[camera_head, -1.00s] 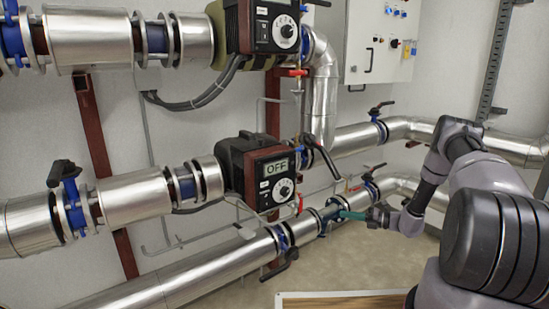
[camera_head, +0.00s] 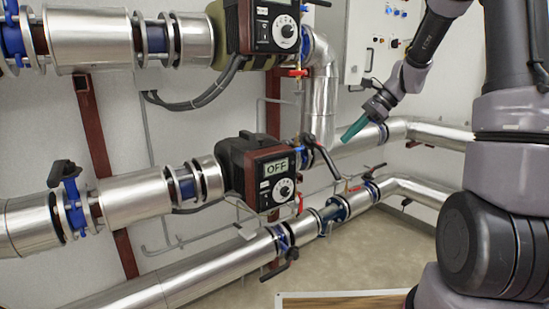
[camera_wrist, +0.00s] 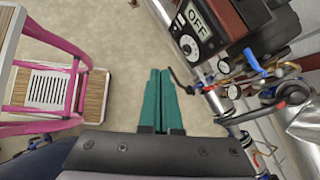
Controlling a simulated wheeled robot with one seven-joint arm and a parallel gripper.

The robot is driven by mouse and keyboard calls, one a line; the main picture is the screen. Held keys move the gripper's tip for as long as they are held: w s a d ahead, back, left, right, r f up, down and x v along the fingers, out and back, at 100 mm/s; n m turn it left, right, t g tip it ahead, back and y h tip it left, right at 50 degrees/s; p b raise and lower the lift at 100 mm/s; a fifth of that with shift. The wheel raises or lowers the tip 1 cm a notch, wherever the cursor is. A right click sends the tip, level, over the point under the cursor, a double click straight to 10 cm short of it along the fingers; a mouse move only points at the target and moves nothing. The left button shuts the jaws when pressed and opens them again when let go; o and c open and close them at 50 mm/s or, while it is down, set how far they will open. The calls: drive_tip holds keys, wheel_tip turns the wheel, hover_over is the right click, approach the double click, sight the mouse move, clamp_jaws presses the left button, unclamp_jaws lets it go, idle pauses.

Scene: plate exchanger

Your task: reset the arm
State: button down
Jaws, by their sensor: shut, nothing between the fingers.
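My gripper (camera_head: 354,130) is in the right half of the head view, in front of the upper right pipe run. Its green fingers point down and to the left. In the wrist view my gripper (camera_wrist: 159,76) has its two green fingers together, shut and empty, over bare floor. My arm rises behind it and bends at the top right of the head view.
A pump reading OFF (camera_head: 262,172) sits on the pipes, with a second pump (camera_head: 270,28) above. A valve with a black lever (camera_head: 320,155) is near my gripper. A grey control box (camera_head: 372,45) hangs behind. A pink-framed step stool (camera_wrist: 60,85) shows in the wrist view.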

drive_tip(key=s+d+r+n+t+h, duration=0.1)
drive_tip(key=s+r+n+t+h, duration=0.1)
drive_tip(key=s+r+n, duration=0.2)
drive_tip(key=s+d+r+n+t+h, duration=0.1)
drive_tip(key=s+r+n, duration=0.3)
drive_tip(key=s, duration=0.7)
drive_tip(key=s+d+r+n+t+h, duration=0.1)
drive_tip(key=s+r+n+t+h, duration=0.2)
drive_tip(key=s+r+n, duration=0.2)
drive_tip(key=s, duration=0.3)
drive_tip(key=shift+s, duration=0.15)
